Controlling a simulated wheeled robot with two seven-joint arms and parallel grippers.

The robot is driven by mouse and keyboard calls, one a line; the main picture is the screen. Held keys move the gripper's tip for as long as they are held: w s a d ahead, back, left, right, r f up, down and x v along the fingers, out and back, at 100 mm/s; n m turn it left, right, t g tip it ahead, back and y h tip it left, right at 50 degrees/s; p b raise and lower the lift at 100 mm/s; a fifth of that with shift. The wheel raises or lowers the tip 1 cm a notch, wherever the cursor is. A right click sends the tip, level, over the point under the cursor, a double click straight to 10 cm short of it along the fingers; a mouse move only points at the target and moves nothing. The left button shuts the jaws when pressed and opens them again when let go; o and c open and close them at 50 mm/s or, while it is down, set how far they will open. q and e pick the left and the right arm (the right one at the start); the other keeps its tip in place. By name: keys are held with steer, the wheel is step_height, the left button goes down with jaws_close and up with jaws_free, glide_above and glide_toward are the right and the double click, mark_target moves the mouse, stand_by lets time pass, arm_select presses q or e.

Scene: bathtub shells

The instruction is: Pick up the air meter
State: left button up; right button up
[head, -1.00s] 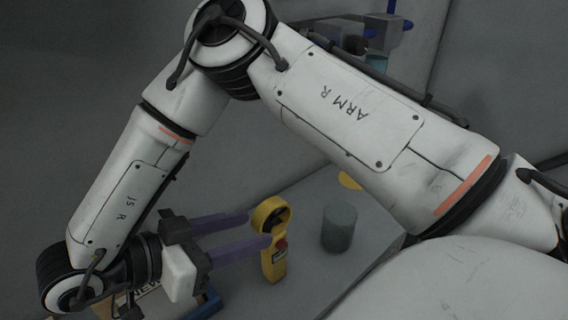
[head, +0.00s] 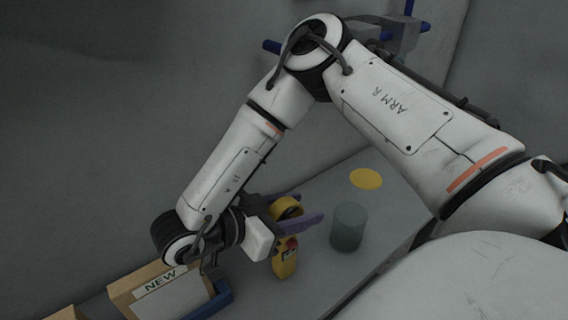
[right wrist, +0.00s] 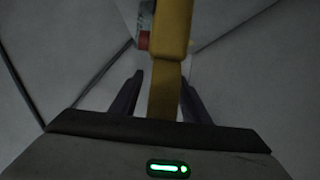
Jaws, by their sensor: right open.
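The yellow air meter (head: 285,263) stands on the grey surface in the head view, with a ring-shaped top and a red button. My right gripper (head: 311,211) is open, and its purple fingers reach on either side of the meter near its upper part. In the right wrist view the yellow meter (right wrist: 173,32) runs down between the two dark fingers of the right gripper (right wrist: 160,85). I cannot tell whether the fingers touch it. Part of the meter is hidden behind a finger in the head view. My left gripper is not in view.
A grey translucent cylinder (head: 348,228) stands just right of the meter. A yellow disc (head: 366,179) lies behind it. A cardboard box labelled NEW (head: 160,293) and a blue piece (head: 222,296) are at lower left. A grey wall rises behind.

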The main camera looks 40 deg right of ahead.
jaws_close()
stand_by(0.4)
